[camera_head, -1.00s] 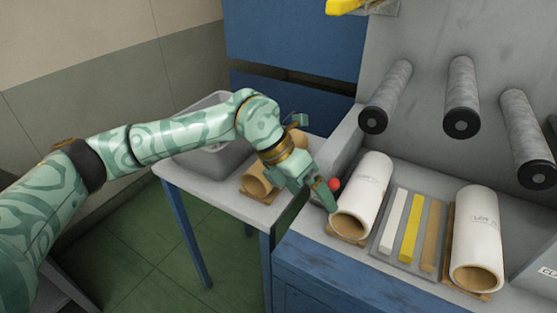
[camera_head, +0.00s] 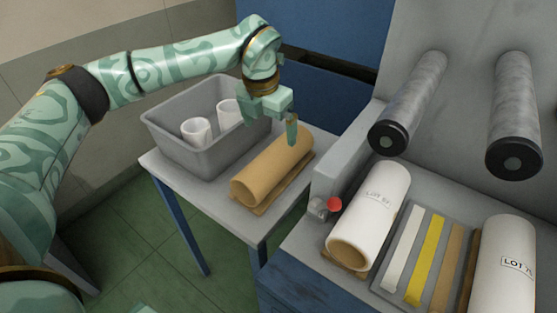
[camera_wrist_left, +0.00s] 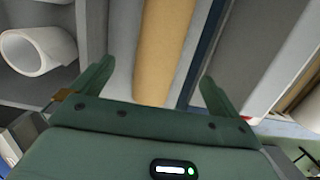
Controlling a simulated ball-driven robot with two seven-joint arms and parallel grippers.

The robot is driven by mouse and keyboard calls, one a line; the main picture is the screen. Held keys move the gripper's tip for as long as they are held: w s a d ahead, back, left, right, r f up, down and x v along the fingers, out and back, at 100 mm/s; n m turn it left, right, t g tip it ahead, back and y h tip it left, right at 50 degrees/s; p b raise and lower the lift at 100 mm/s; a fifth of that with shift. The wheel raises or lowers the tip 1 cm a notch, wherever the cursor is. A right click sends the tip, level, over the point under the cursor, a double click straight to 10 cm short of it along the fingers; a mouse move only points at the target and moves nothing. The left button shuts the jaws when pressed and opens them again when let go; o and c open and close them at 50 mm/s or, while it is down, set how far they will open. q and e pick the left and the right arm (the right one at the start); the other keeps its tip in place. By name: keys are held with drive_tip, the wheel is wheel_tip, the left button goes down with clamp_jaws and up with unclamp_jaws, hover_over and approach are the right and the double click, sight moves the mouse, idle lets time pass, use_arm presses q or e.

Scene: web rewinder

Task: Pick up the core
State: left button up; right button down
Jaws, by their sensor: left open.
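The core is a plain brown cardboard tube (camera_head: 270,168) lying on a thin brown cradle on the small grey side table. In the left wrist view the core (camera_wrist_left: 163,50) runs up the picture between my fingers. My left gripper (camera_head: 280,128) is over the far part of the core, its fingers pointing down. In the left wrist view the left gripper (camera_wrist_left: 155,85) is open with a finger on each side of the core and nothing held. Contact with the core cannot be told. My right gripper is out of view.
A grey bin (camera_head: 205,150) with white rolls stands behind the core. The machine bench to the right carries a white roll (camera_head: 370,215), another labelled roll (camera_head: 503,265), and a tray of strips (camera_head: 415,290). A red knob (camera_head: 334,204) sits at the bench edge.

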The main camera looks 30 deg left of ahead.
sight(273, 152)
use_arm(q)
drive_tip(key=f, duration=0.2)
drive_tip(key=f+b, duration=0.1)
drive_tip(key=f, duration=0.1)
drive_tip(key=w+f, duration=0.1)
drive_tip(key=f, duration=0.1)
drive_tip(key=shift+d+f+b, duration=0.1)
drive_tip(key=shift+f+b, duration=0.2)
drive_tip(key=shift+w+f, duration=0.1)
drive_tip(key=shift+f, duration=0.65)
drive_tip(key=f+b, duration=0.1)
drive_tip(key=f, duration=0.1)
drive_tip(key=w+f+b, duration=0.1)
drive_tip(key=f, duration=0.1)
drive_tip(key=shift+d+f, duration=0.1)
drive_tip(key=shift+f, duration=0.25)
drive_tip(key=shift+r, duration=0.15)
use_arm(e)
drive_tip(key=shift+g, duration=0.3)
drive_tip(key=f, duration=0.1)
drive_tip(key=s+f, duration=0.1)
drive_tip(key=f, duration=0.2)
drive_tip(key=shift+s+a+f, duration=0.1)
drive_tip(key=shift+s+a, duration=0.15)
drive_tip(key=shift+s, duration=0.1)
use_arm(q)
drive_tip(key=shift+s, duration=0.1)
drive_tip(key=c, duration=1.1)
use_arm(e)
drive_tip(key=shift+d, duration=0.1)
